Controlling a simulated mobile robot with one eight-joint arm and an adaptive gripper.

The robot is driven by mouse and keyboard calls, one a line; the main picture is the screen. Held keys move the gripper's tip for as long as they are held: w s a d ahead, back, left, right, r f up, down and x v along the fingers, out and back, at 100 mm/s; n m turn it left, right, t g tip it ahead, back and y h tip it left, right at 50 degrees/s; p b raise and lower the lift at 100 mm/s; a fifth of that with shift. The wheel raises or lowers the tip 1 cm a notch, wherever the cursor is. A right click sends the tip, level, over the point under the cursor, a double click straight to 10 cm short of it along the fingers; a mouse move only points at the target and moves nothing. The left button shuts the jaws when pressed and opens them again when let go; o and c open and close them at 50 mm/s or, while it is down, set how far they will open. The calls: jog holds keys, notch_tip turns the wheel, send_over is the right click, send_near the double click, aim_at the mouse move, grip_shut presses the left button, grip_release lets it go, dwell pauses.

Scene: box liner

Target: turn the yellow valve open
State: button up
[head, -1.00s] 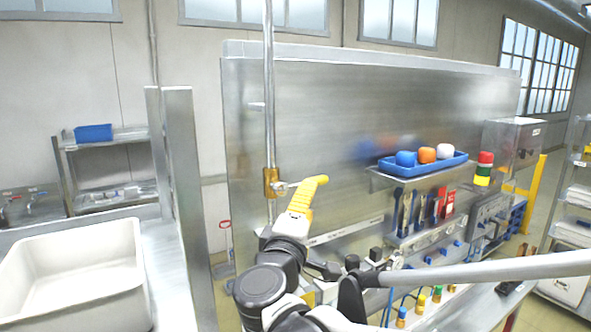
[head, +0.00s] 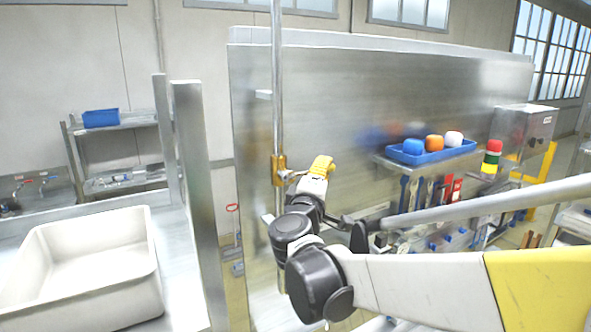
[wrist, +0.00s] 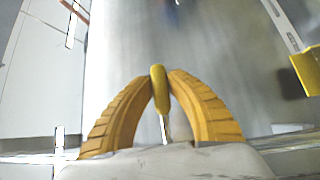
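The valve has a brass body (head: 279,168) on an upright metal pipe (head: 277,90), with a short stem pointing right toward my gripper. My gripper (head: 323,162) is right of the brass body, its yellow fingers in front of the steel panel. In the wrist view, the yellow valve handle (wrist: 159,90) is a narrow bar between the two fingertips, and my gripper (wrist: 161,80) is closed against both its sides. The fingers hide most of the handle in the head view.
A steel panel (head: 400,90) stands behind the pipe. A blue tray (head: 430,157) with coloured round items sits on a shelf to the right, by a stacked signal light (head: 491,158). A white bin (head: 85,268) is at left, past a metal post (head: 195,190).

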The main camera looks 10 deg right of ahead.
grip_shut()
jog(key=s+a+f+m+g+y+p, duration=0.1)
jog(key=s+a+f+m+g+y, duration=0.2)
jog(key=a+f+m+g+y, duration=0.5)
jog(key=shift+a+f+m+y, duration=0.4)
jog(key=shift+f+m+y, duration=0.25)
jog(key=shift+m+y, duration=0.35)
dwell(0.5)
dwell(0.4)
jog(key=o, duration=0.8)
grip_release()
jog(key=shift+a, duration=0.15)
jog(key=v, duration=1.2)
jog(key=shift+w+d+r, duration=0.15)
jog(key=shift+w+d, duration=0.05)
jog(key=shift+d, duration=0.05)
